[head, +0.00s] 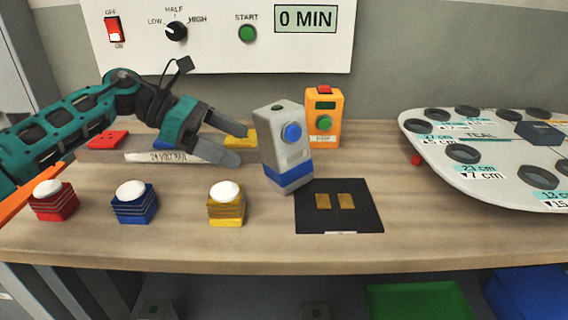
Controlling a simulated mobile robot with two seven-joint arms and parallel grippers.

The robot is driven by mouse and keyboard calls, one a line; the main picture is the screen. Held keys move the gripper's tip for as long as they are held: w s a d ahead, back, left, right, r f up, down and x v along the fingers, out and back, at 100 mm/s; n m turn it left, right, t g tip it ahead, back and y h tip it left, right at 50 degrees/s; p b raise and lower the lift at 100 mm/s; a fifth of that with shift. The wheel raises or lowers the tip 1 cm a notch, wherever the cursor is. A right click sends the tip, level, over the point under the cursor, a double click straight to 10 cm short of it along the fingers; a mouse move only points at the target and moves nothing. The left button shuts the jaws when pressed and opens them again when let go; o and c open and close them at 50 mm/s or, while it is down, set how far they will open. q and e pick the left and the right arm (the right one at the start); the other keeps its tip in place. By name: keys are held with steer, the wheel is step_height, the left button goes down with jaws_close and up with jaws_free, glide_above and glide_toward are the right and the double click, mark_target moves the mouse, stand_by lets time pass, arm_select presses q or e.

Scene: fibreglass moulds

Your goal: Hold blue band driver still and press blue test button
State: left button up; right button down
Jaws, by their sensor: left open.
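The blue band driver (290,158) is a grey block with a blue band round its base. It appears to lean slightly left, at the upper left edge of a black pad (365,217) with two gold plates. Whether its base fully touches the surface is unclear. The round blue test button (292,132) is on its front face. My left gripper (240,149) is open and empty, its fingers pointing right, just left of the driver and apart from it. My right gripper is not in view.
An orange box (331,138) with a green button stands behind the driver. Red, blue and yellow blocks with white domes, such as the yellow one (226,209), line the front left. A grey board (475,188) with dark round recesses fills the right. A control panel (200,58) stands behind.

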mark_target(278, 166)
arm_select(q)
steer(key=shift+s+d+f, duration=0.1)
steer(key=shift+d+f, duration=0.2)
steer(key=shift+f, duration=0.25)
steer(key=b+x, duration=0.2)
steer(key=x, duration=0.7)
steer(key=shift+d, duration=0.15)
steer(key=shift+c, duration=0.3)
steer(key=c, duration=0.3)
steer(key=shift+c, duration=0.2)
stand_by(1.2)
